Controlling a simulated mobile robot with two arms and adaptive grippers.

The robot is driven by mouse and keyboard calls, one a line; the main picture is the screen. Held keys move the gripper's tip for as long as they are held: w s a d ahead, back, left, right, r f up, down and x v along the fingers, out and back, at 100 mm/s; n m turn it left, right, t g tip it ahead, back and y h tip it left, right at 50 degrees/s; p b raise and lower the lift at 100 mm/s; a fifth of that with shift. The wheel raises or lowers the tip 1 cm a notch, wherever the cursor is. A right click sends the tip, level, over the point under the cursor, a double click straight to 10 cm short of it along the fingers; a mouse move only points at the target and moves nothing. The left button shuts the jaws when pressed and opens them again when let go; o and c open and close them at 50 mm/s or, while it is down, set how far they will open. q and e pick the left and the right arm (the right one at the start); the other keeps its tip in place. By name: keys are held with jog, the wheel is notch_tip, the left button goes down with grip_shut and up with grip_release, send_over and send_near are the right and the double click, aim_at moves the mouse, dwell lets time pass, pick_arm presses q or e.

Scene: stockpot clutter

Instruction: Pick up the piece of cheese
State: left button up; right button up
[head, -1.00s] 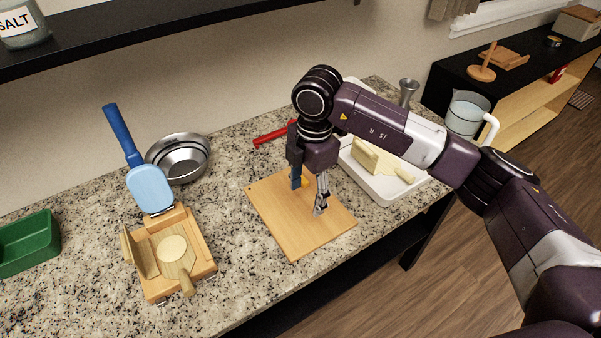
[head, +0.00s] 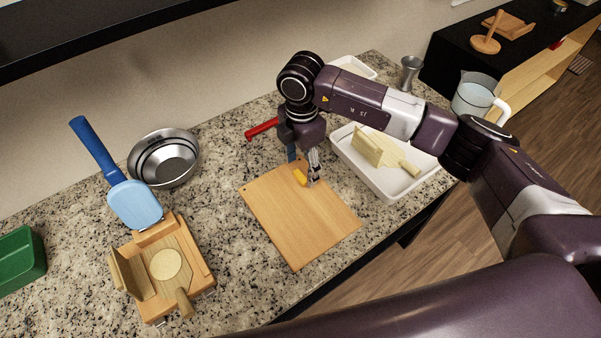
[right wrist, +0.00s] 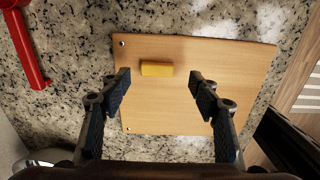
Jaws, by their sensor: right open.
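The piece of cheese (head: 300,177) is a small yellow-orange block. It lies on the wooden cutting board (head: 305,222), near the board's far edge. In the right wrist view the cheese (right wrist: 157,69) shows whole, between and a little beyond the fingertips. My right gripper (head: 302,178) hangs pointing down over the far part of the board. In the right wrist view the right gripper (right wrist: 160,77) is wide open and empty, with a dark-padded finger on each side of the cheese. How high the fingertips are above the board I cannot tell. My left gripper is not in view.
A red-handled tool (head: 262,129) lies behind the board. A white tray (head: 392,189) with wooden pieces stands to its right. A steel bowl (head: 165,178), a blue spatula (head: 133,203), a wooden press (head: 195,262) and a green bin (head: 20,262) are at left. The board's front is clear.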

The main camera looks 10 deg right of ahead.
aim_at(301, 176)
jog(key=shift+w+a+f, duration=0.1)
jog(key=shift+w+f, duration=0.05)
jog(key=shift+f, duration=0.5)
jog(key=shift+w+f, duration=0.1)
jog(key=shift+f, duration=0.85)
jog(key=shift+c, duration=0.6)
jog(key=c, duration=0.7)
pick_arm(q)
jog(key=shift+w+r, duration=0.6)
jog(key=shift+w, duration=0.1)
pick_arm(e)
jog(key=shift+r, duration=0.1)
jog(key=shift+c, duration=0.6)
